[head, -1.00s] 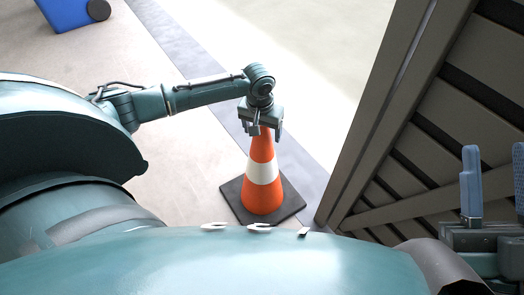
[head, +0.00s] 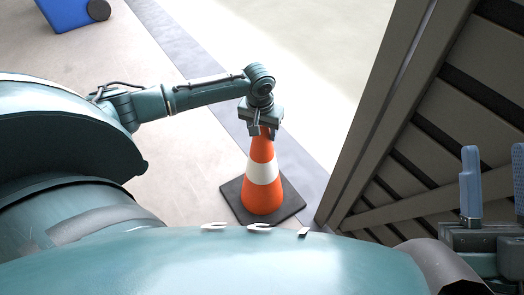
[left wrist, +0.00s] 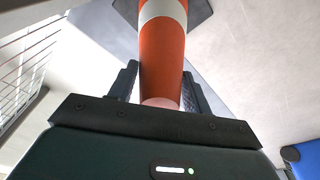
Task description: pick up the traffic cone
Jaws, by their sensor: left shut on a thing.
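The traffic cone (head: 262,190) is orange with a white band and a dark square base. It stands upright on the floor, left of the slatted frame in the head view. My left gripper (head: 262,131) is above it, shut on its top. In the left wrist view the cone (left wrist: 163,55) runs down between the two dark fingers (left wrist: 160,85), with its tip close to the palm. My right gripper (head: 494,180) is at the right edge of the head view, its blue fingers pointing up and wide apart, with nothing between them.
A slatted grey-brown frame (head: 400,120) rises close to the right of the cone. A grey strip (head: 205,75) crosses the pale floor behind the cone. A blue object with a dark wheel (head: 70,12) is at the top left. Floor left of the cone is clear.

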